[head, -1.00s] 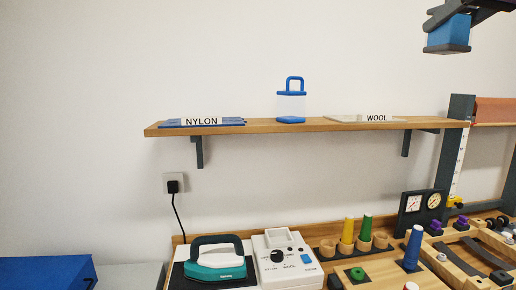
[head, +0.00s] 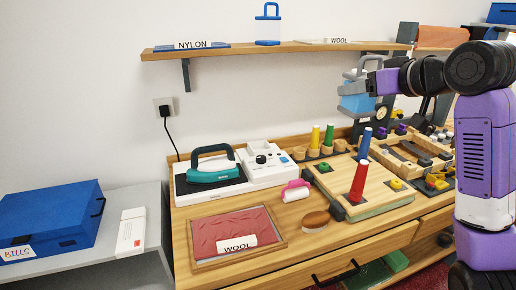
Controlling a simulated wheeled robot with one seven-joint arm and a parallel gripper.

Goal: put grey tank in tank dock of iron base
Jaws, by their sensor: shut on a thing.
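The grey tank (head: 356,102), with a grey handle and blue contents, hangs upright in the air at right, in front of the wall below the shelf. My gripper (head: 369,88) is shut on it, reaching in from the right; the exact contact of the fingers is hard to see. The white iron base (head: 263,166), with a dial and a blue button, stands on the counter to the left of and below the tank. A teal iron (head: 212,172) rests on the base's dark plate. I cannot clearly make out the tank dock.
A blue-lidded tank (head: 268,42) stands on the wall shelf (head: 290,48) between NYLON and WOOL swatches. A blue box (head: 48,222) sits at left.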

